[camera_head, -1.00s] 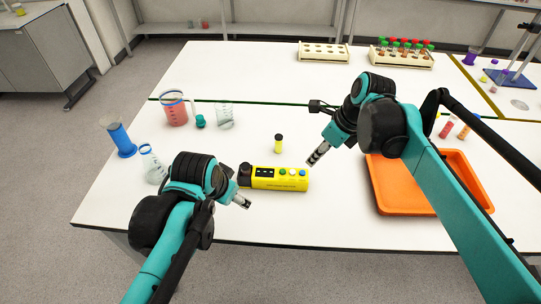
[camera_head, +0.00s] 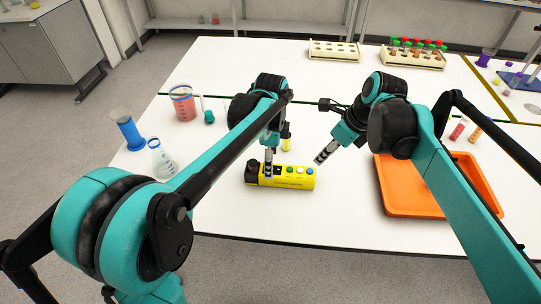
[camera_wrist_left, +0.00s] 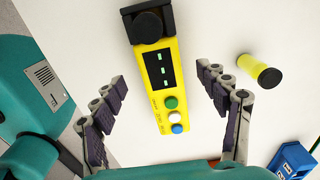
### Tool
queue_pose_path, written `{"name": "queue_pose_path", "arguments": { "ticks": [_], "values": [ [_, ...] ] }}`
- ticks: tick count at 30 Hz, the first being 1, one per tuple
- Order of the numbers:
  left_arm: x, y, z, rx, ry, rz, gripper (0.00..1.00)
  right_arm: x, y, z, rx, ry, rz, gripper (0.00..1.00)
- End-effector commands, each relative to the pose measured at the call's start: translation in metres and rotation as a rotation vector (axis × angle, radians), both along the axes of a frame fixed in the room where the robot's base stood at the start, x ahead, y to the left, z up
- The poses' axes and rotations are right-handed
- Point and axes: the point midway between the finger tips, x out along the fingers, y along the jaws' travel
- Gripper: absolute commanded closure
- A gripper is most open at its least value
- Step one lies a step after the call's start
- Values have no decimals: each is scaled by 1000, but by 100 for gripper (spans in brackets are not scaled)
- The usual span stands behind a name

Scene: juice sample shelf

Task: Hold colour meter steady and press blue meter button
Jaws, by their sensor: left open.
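The yellow colour meter (camera_head: 297,183) lies on the white table, its black end to the left and green, white and blue buttons to the right. In the left wrist view the meter (camera_wrist_left: 151,47) shows its dark display and the blue button (camera_wrist_left: 177,128) at the near end of the row. My left gripper (camera_head: 268,176) is over the meter's left part. In its wrist view the fingers (camera_wrist_left: 163,110) are spread on either side of the meter, with gaps. My right gripper (camera_head: 321,157) hangs above and behind the meter's right end; its finger gap cannot be made out.
An orange tray (camera_head: 400,205) is at the right. A red-filled beaker (camera_head: 184,107), blue cylinder (camera_head: 131,134) and flask (camera_head: 161,160) stand at the left.

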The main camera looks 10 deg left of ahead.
Motion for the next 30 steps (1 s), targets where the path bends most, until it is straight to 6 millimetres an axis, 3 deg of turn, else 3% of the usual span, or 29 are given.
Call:
{"name": "queue_pose_path", "arguments": {
  "ticks": [9, 21, 22, 27, 30],
  "values": [
    [0, 0, -47, 0, -1, 3, 26, 0, 0, 0, 0, 0, 0, 66],
    [0, 0, -57, 0, -2, 4, 26, 0, 0, 0, 0, 0, 0, 66],
    [0, 0, -57, 0, -2, 4, 29, 0, 0, 0, 0, 0, 0, 66],
    [0, 0, -56, 0, -2, 4, 73, 0, 0, 0, 0, 0, 0, 66],
    [0, 0, -56, 0, -2, 4, 94, 0, 0, 0, 0, 0, 0, 66]
  ]
}}
